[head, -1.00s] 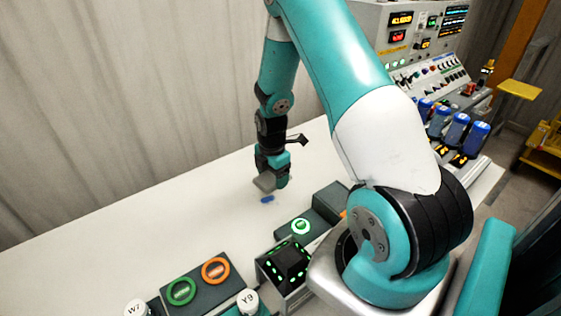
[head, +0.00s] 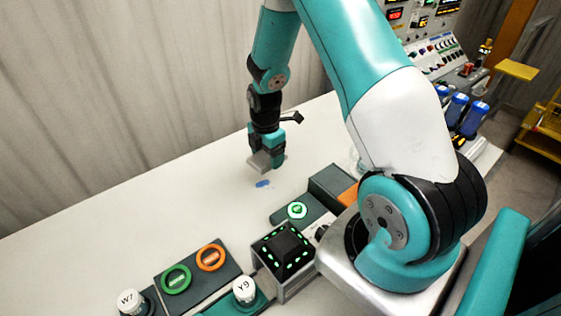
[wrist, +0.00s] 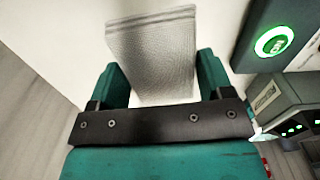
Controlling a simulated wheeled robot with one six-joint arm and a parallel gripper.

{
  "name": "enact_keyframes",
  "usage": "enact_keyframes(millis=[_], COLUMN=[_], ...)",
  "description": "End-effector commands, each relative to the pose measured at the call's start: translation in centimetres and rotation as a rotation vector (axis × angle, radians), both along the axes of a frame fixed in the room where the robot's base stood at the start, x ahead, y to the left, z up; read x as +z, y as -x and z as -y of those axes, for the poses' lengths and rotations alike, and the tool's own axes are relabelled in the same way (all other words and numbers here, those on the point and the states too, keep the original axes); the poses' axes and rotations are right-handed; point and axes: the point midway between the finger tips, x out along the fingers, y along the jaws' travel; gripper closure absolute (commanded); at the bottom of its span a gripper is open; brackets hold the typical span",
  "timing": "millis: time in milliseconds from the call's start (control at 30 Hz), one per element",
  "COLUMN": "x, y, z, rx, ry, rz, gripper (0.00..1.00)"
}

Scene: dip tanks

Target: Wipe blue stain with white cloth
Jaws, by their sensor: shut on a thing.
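My gripper (head: 267,160) points down over the white table (head: 150,210) and is shut on the white cloth (head: 259,161). In the wrist view the cloth (wrist: 152,52) is a pale ribbed piece standing out between the two teal fingers (wrist: 160,85). The blue stain (head: 263,184) is a small blue mark on the table, just in front of the cloth in the head view. The cloth appears close to the stain, but I cannot tell whether it touches the table. The stain does not show in the wrist view.
A dark block with green lights (head: 285,250), a panel with a green-lit button (head: 297,211) and a plate with green and orange rings (head: 195,270) stand in front. White knobs Y9 (head: 244,290) and W7 (head: 130,301) are nearby. The table's left is clear.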

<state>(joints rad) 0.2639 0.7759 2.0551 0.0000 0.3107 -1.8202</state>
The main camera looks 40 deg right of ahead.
Motion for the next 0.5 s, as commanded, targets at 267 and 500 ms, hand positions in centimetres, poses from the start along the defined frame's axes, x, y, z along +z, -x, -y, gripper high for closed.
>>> enact_keyframes(millis=[267, 500], x=[-1.2, -3.4], y=[-0.4, -0.2], z=[-1.0, -0.5], rx=[0.016, 0.007], ry=[0.000, 0.000], rz=[-0.001, 0.000], gripper=[0.46, 0.46])
